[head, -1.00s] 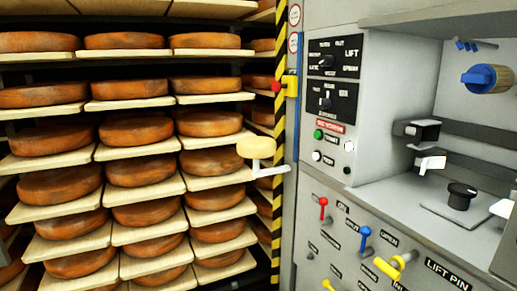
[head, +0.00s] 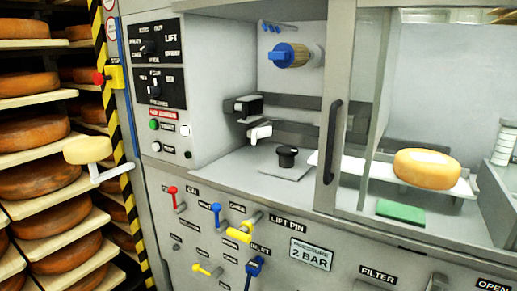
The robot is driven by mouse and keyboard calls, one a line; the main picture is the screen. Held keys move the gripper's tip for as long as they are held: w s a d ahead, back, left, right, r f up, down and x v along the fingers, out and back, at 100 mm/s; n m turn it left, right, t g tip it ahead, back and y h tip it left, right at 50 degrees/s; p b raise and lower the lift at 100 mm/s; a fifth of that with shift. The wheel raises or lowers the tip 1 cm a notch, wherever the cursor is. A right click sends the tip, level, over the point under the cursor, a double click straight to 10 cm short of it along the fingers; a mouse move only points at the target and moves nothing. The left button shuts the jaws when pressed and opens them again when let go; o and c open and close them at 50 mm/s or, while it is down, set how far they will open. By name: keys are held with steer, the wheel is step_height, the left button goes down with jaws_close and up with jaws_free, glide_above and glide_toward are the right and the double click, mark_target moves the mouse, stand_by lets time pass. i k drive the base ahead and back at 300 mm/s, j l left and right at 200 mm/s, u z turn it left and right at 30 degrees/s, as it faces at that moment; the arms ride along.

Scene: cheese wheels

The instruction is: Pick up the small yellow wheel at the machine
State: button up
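A small pale yellow wheel (head: 88,150) sits at the left on a white bracket (head: 110,174), beside the striped post at the machine's left edge. A second, deeper yellow wheel (head: 427,168) lies flat on a white shelf (head: 377,167) in the right-hand compartment of the machine (head: 216,104). A clear pane seems to stand in front of that compartment. My gripper is in neither frame, so its state and its distance to either wheel do not show.
Racks of brown cheese wheels (head: 37,133) on pale boards fill the left side. A dark handle (head: 333,142) stands at the compartment's left edge. Red, blue and yellow levers stick out of the front panel, such as a blue lever (head: 253,268). A green block (head: 400,211) lies below the shelf.

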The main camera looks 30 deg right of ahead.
mark_target(86, 150)
steer(key=i+j+z, duration=0.1)
steer(key=z, duration=0.35)
steer(key=i+j+z, duration=0.1)
steer(key=z, duration=0.35)
steer(key=j+z, duration=0.25)
steer(key=z, duration=0.2)
steer(key=j+z, duration=0.3)
steer(key=j, duration=0.3)
steer(key=j+z, duration=0.3)
steer(key=j, duration=1.1)
steer(key=j+z, duration=0.15)
steer(key=j, duration=0.7)
steer(key=k+j, duration=0.15)
steer(key=j, duration=0.65)
steer(key=l+u, duration=0.25)
steer(key=l, duration=0.4)
steer(key=l+u, duration=0.3)
steer(key=l, duration=0.35)
